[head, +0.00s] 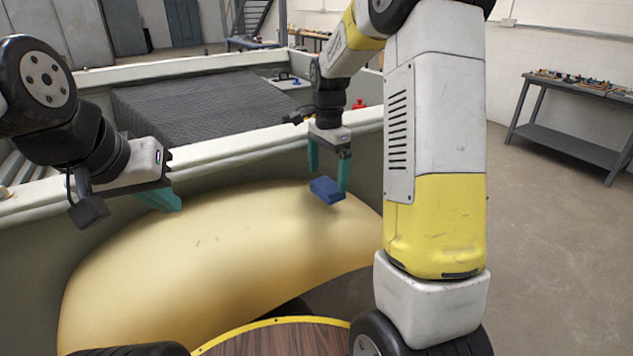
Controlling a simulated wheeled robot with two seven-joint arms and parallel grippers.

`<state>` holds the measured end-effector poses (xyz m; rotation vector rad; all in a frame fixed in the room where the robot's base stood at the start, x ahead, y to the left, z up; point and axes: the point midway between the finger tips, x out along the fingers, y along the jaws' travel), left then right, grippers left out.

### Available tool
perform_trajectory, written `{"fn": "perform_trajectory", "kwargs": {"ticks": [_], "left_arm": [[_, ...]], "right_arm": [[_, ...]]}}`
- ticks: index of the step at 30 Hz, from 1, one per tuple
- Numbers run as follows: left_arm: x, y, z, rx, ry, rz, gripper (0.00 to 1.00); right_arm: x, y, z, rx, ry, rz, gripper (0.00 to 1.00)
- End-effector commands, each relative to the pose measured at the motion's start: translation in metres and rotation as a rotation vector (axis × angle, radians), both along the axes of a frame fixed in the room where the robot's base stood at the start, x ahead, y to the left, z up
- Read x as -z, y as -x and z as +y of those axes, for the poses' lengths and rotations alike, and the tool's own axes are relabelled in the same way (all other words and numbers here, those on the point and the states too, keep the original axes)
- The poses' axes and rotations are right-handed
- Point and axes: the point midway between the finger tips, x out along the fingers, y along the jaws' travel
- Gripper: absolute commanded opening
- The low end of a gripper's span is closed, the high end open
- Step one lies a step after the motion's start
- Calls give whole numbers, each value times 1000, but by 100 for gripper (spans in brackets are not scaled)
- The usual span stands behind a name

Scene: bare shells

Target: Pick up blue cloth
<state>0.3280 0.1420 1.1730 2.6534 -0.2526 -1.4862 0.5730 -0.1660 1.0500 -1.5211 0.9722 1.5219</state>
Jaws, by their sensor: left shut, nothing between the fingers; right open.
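The blue cloth (325,190) is a small folded block in the middle of the head view, seen against the rounded yellow shell (215,265). I cannot tell whether it rests on the shell. My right gripper (329,172) points down over the cloth, with its teal fingers spread apart. The cloth overlaps the tip of the finger on the right in the picture; whether they touch is unclear. My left gripper (170,203) is shut and empty, to the left of the cloth, above the upper left of the shell.
A pale rim (240,149) runs behind the shell, with a dark ribbed panel (200,105) beyond. A workbench (570,155) with small items stands at right on open floor. A wood-topped round surface (280,340) is at the bottom.

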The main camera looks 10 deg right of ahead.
Motion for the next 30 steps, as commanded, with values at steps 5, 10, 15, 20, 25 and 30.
{"fn": "perform_trajectory", "kwargs": {"ticks": [5, 10, 15, 20, 25, 30], "left_arm": [[0, 0, 0, 0, 0, 0, 0], [0, 0, 0, 0, 0, 0, 0], [0, 0, 0, 0, 0, 0, 0], [0, 0, 0, 0, 0, 0, 0], [0, 0, 0, 0, 0, 0, 0], [0, 0, 0, 0, 0, 0, 0]], "right_arm": [[28, 2, 0, -1, 0, 3, 100], [39, 2, 0, -1, 0, 0, 100], [39, 2, 0, -1, 0, -1, 100], [39, 2, 0, -1, 0, -1, 72], [39, 2, 0, -1, 0, -1, 42], [39, 2, 0, -2, 0, -1, 42]]}}
